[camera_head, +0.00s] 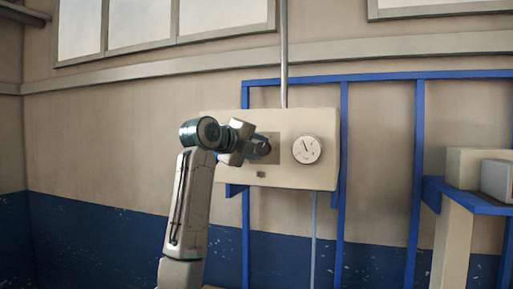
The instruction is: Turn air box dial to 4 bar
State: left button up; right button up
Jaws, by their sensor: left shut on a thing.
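The air box (292,174) is a pale beige panel on a blue frame, in the middle of the head view. A round white gauge (307,149) with a dark needle pointing up and slightly left sits on its right part. The gauge numbers are too small to read. My left gripper (262,148) is at the left part of the box, shut on a small dark dial (265,147). The gripper and wrist hide most of the dial and the plate around it. My right gripper is not in view.
Blue upright posts (417,170) and a top rail stand behind and right of the box. A grey pipe (284,55) runs down to the box from above. At the right, a blue shelf (470,200) holds pale boxes (465,168).

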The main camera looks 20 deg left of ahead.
pick_arm(q)
jog(key=shift+f, duration=0.1)
jog(key=o, duration=1)
jog(key=shift+s+a+b, duration=0.15)
jog(key=shift+s+b, duration=0.25)
jog(key=shift+b, duration=0.1)
jog(key=b+v, duration=0.5)
jog(key=v, duration=0.4)
jog(key=shift+s+a+r, duration=0.15)
jog(key=shift+s+r, duration=0.05)
jog(key=shift+s, duration=0.15)
